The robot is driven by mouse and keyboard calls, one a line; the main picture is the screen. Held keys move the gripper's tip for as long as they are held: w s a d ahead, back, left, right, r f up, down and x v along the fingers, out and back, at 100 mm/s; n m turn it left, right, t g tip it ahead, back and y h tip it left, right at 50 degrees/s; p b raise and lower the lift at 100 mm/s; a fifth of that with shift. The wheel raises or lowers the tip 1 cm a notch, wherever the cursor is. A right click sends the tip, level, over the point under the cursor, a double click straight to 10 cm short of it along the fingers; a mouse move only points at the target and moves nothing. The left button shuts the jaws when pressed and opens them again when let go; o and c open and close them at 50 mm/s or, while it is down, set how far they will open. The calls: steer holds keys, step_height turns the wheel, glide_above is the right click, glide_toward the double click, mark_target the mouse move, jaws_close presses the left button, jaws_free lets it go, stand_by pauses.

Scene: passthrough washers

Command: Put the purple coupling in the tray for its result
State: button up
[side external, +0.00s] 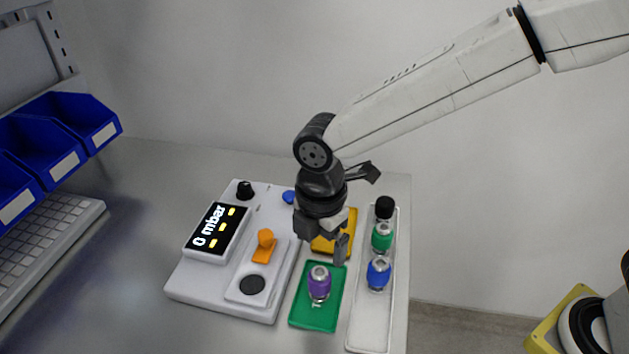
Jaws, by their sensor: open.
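The purple coupling (319,283) stands upright on the green tray (314,322), near its middle, with a silver top. My gripper (338,244) is open and empty, just above and behind the purple coupling, apart from it. A yellow tray (350,226) lies behind the green tray and is partly hidden by my gripper. The test device (186,281) stands left of the trays.
A long white tray (369,331) on the right holds a blue coupling (378,272), a green coupling (382,237) and a black-topped one (384,208); its front is empty. The device carries an orange lever (264,246) and a black knob (244,190). Blue bins (84,118) and a keyboard (45,240) are far left.

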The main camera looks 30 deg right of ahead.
steer(key=shift+r, duration=0.6)
steer(key=shift+w+d+f+m, duration=0.1)
steer(key=shift+d+m, duration=0.2)
steer(key=shift+d, duration=0.2)
steer(key=s+d+f+m+t, duration=0.1)
steer(key=s+d+f+m, duration=0.1)
steer(key=d+m, duration=0.8)
steer(key=s+d+f+m+t, duration=0.1)
steer(key=s+d+m, duration=0.4)
steer(key=d+m, duration=0.5)
steer(key=d+f, duration=0.1)
steer(key=d, duration=0.3)
steer(key=shift+t, duration=0.3)
